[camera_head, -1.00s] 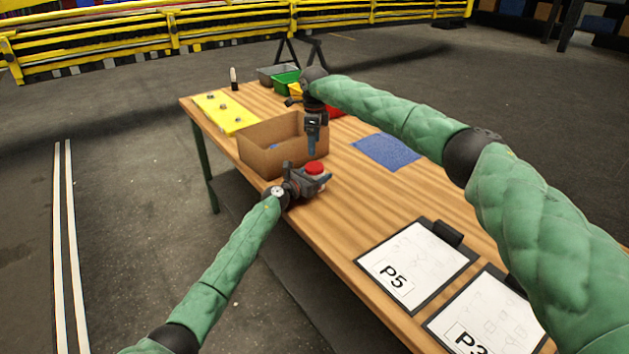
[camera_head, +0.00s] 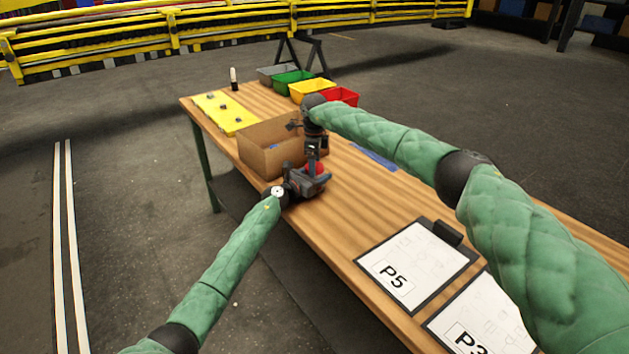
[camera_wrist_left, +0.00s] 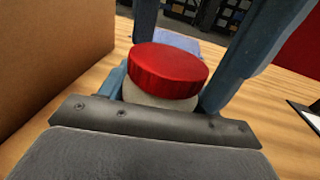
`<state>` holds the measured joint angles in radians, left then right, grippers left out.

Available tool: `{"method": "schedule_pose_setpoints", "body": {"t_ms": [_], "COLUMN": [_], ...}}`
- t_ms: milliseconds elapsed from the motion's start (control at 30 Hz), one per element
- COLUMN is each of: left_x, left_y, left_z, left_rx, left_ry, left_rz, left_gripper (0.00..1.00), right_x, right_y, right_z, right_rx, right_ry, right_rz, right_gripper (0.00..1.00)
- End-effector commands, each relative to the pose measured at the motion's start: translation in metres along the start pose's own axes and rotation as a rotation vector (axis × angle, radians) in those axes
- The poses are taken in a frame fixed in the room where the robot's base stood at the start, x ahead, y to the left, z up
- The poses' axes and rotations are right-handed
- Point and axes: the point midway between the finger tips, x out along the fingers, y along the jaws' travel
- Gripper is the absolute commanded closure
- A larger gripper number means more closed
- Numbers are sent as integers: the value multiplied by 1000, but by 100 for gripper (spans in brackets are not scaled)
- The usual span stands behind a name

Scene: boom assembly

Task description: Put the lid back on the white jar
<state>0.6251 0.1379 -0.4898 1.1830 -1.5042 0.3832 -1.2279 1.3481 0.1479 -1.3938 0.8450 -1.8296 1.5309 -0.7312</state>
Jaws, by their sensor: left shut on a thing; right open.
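The white jar (camera_wrist_left: 158,98) stands at the table's near edge; its pale upper body shows in the left wrist view. The red lid (camera_wrist_left: 168,70) sits on top of the jar and also shows in the head view (camera_head: 314,168). My left gripper (camera_head: 314,181) is shut on the jar from the near side. My right gripper (camera_head: 313,162) is open, pointing down from above at the lid. Blue fingers rise on both sides of the lid in the left wrist view. In the head view the jar body and right fingertips are mostly hidden.
An open cardboard box (camera_head: 268,160) stands just left of the jar. A blue mat (camera_head: 375,156) lies to the right, partly behind my right arm. Clipboards (camera_head: 417,264) lie at the front right. Colored bins (camera_head: 312,90) and a yellow board (camera_head: 225,113) are farther back.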

Motion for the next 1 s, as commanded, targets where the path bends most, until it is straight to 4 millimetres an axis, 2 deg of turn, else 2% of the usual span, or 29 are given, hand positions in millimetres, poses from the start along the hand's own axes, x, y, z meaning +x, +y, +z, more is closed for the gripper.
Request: {"method": "schedule_pose_setpoints", "body": {"t_ms": [167, 400, 700, 1000], "left_x": [0, 0, 0, 0], "left_y": [0, 0, 0, -1], "left_z": [0, 0, 0, 0], "left_rx": [0, 0, 0, 0], "left_ry": [0, 0, 0, 0], "left_rz": [0, 0, -1, -1], "left_gripper": [100, 100, 100, 100], "right_x": [0, 0, -1, -1], "right_y": [0, 0, -1, -1], "right_z": [0, 0, -1, -1], "right_rx": [0, 1, 49, 442], "right_ry": [0, 0, 0, 0], "right_rz": [0, 0, -1, -2], "right_gripper": [24, 70, 70, 71]}}
